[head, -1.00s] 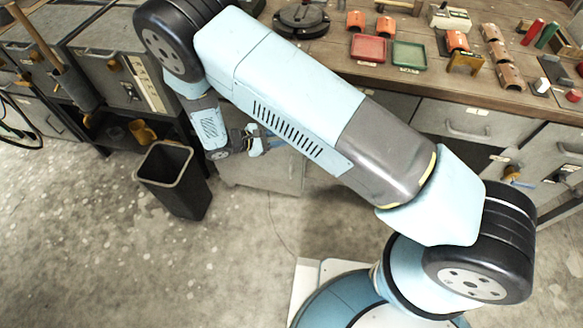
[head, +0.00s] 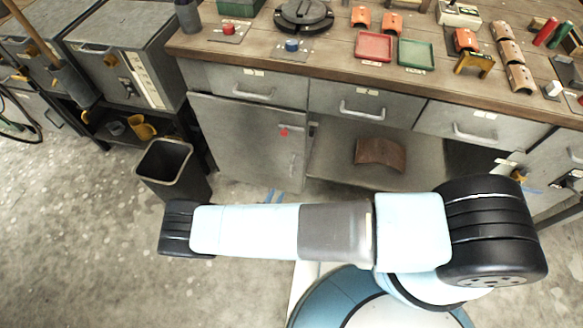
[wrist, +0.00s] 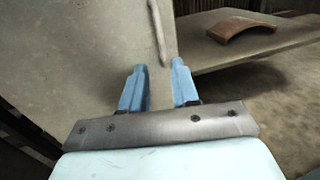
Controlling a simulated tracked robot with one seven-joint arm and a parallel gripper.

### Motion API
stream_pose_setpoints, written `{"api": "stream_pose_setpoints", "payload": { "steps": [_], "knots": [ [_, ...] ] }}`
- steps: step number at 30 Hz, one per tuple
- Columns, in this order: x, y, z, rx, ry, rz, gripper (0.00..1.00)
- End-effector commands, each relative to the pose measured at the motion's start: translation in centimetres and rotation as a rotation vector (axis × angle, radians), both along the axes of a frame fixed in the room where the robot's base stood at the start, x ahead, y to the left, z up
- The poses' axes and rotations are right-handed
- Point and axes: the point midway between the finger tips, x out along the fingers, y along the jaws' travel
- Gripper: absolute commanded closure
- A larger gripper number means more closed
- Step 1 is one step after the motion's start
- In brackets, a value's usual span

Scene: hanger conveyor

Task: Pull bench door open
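The bench door (head: 240,145) is a plain grey panel under the left drawer. It has an upright bar handle (head: 293,165) near its right edge. I cannot tell whether the door stands slightly ajar. In the wrist view the door (wrist: 80,50) fills the left, with the handle (wrist: 158,30) running down toward the fingers. My gripper (wrist: 159,78) is open, its two blue fingers apart. The handle's lower end shows between and just beyond the fingertips; contact is unclear. In the head view only the blue fingertips (head: 272,196) show above my arm, low before the door.
Right of the door is an open bay with a shelf holding a brown curved piece (head: 380,152). A black bin (head: 170,170) stands on the floor to the left. Drawers with handles (head: 362,110) line the bench top's front. The floor at lower left is clear.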

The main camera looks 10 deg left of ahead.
Motion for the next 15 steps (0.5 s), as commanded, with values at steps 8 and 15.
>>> {"api": "stream_pose_setpoints", "payload": {
  "steps": [8, 15],
  "knots": [
    [2.0, -0.9, -0.4, -0.010, -0.005, 0.007, 0.70],
    [6.1, -2.2, -0.4, -0.008, -0.004, 0.001, 0.70]
  ]
}}
